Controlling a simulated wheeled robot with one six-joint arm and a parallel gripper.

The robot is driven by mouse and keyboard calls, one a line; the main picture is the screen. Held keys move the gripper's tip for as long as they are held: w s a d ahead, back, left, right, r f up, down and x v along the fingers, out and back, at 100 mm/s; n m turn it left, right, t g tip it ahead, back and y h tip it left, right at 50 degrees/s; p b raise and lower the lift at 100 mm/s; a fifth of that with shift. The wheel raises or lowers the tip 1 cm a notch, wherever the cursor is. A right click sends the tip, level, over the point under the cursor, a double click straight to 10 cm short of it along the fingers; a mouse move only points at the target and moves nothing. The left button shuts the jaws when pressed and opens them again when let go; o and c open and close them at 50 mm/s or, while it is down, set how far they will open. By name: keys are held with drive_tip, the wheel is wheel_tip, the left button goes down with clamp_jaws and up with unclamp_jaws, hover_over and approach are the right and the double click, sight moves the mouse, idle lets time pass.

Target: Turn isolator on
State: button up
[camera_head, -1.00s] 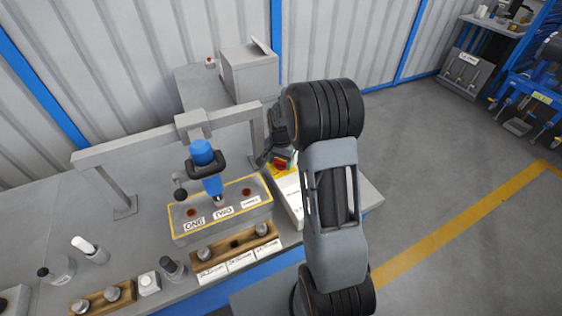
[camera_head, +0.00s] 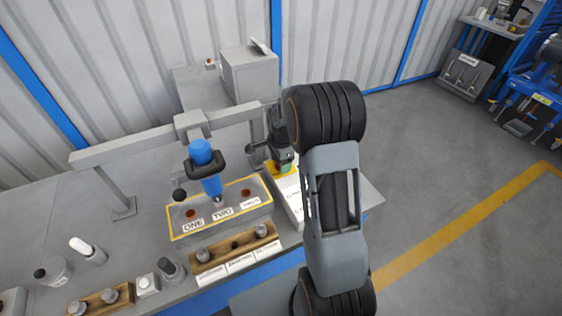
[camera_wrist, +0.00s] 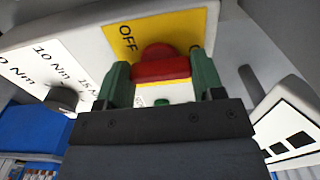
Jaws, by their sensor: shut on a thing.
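The isolator is a red rotary knob (camera_wrist: 160,64) on a yellow plate (camera_wrist: 119,36) marked "OFF", with a second label mostly hidden. In the wrist view my gripper (camera_wrist: 163,82) has its green fingers on either side of the red knob, shut on it. In the head view my gripper (camera_head: 281,158) is over the yellow plate (camera_head: 284,170) at the right end of the bench, and hides the knob. I cannot tell the knob's exact setting.
Beside the plate is a white panel (camera_wrist: 45,62) with Nm markings and a black knob (camera_wrist: 62,98). Left of my gripper a blue tool (camera_head: 206,170) hangs from a grey frame (camera_head: 130,150) above a labelled block (camera_head: 235,213). A grey box (camera_head: 250,75) stands behind.

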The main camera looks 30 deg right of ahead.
idle(0.5)
drive_tip(key=o, duration=0.9)
wheel_tip(320, 180, up, 14)
drive_tip(key=shift+f, duration=0.1)
idle(0.6)
